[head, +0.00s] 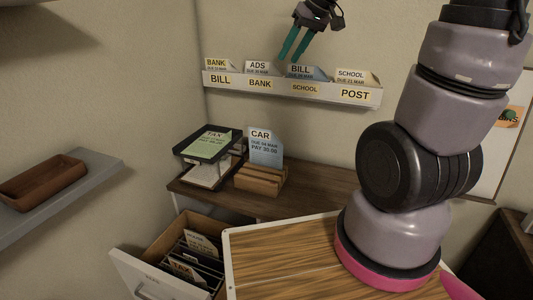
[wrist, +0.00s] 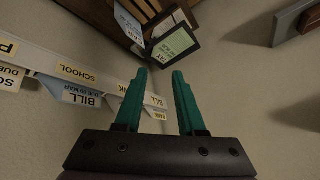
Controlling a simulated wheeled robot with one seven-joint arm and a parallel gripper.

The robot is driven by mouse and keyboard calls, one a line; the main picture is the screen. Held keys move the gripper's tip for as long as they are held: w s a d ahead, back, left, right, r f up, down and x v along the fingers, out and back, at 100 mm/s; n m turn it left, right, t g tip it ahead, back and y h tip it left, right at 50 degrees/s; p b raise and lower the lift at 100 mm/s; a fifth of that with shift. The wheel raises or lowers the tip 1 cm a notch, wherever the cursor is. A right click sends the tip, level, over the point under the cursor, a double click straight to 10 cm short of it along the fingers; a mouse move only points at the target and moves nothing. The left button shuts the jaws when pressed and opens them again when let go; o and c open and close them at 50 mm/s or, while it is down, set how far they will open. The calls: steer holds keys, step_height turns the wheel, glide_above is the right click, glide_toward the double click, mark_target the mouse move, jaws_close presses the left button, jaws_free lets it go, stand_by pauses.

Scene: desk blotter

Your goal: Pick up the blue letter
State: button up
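A light blue letter marked CAR (head: 265,150) stands upright in a wooden holder (head: 259,182) on the desk. Its pale blue side also shows near the top of the wrist view (wrist: 127,22). Another bluish letter, marked BILL (head: 309,73), stands in the wall rack (head: 290,88); in the wrist view the BILL letter (wrist: 82,97) is left of the fingers, its lower part behind the rack's front. My gripper (head: 288,57) is up near the wall rack, just above the BILL letter in the head view. Its teal fingers (wrist: 160,74) are apart with nothing between them.
A black tray with a green TAX letter (head: 211,143) stands left of the holder on the desk (head: 320,187). An open drawer (head: 150,275) with several letters is below. A grey shelf (head: 80,190) with a brown tray (head: 42,182) is at left.

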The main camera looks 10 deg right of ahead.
steer(key=w+f+n+g, duration=0.1)
steer(key=w+f+n, duration=0.2)
steer(key=w+f, duration=0.45)
steer(key=n+g, duration=0.1)
steer(key=n, duration=0.5)
glide_toward(263, 144)
steer(key=shift+g+h, duration=0.3)
steer(key=x, duration=0.4)
steer(key=shift+w+d, duration=0.1)
steer(key=shift+w, duration=0.25)
steer(key=shift+a+x, duration=0.15)
steer(key=shift+x, duration=1.35)
steer(key=shift+a+x, duration=0.15)
steer(key=shift+x, duration=1.35)
steer(key=shift+r, duration=0.15)
jaws_close()
